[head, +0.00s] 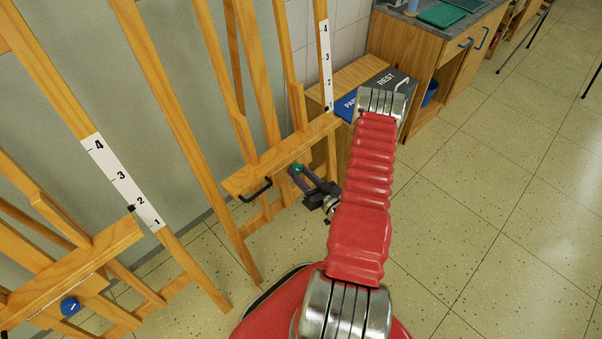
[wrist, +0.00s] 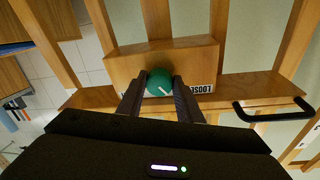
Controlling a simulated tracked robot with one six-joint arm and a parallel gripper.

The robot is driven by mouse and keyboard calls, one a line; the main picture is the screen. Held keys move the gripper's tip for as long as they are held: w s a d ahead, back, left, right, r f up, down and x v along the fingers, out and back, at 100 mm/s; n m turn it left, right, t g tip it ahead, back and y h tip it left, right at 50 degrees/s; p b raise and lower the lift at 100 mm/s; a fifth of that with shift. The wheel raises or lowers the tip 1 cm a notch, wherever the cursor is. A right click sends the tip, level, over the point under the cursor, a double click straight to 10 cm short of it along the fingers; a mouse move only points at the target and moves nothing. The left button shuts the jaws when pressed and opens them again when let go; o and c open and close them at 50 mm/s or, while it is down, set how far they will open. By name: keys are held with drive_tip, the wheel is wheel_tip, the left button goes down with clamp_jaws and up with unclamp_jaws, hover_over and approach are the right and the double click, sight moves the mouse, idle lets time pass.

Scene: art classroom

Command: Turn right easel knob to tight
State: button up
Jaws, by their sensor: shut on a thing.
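The right easel (head: 235,181) is wooden, with a ledge across its front. A round green knob (wrist: 159,80) with a short white line on its lower part sits on a wooden block of this easel; it also shows small in the head view (head: 296,168). My gripper (wrist: 160,92) is shut on the green knob, one dark finger on each side. A label reading LOOSE (wrist: 201,89) is right of the knob in the wrist view. Another label left of the knob is mostly hidden by a finger, so its word cannot be read.
A black handle (head: 256,190) is on the ledge beside the knob. A left easel (head: 80,262) with a blue knob (head: 70,306) stands nearby. A wooden cabinet (head: 425,50) and a box with PAPER-like and REST lids (head: 375,90) are behind. The tiled floor (head: 490,200) at right is clear.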

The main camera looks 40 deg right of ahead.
drive_tip(key=m, duration=0.5)
drive_tip(key=shift+r+g+h, duration=0.1)
drive_tip(key=shift+g+h, duration=0.3)
drive_tip(key=m, duration=0.5)
drive_tip(key=shift+r+g, duration=0.1)
drive_tip(key=shift+g, duration=0.3)
drive_tip(key=m+g, duration=0.1)
drive_tip(key=m, duration=0.4)
drive_tip(key=shift+d+r, duration=0.1)
drive_tip(key=shift+r, duration=0.05)
drive_tip(key=shift+m+g+y, duration=0.3)
drive_tip(key=shift+m, duration=1.6)
drive_tip(key=o, duration=1)
drive_tip(key=shift+o, duration=0.2)
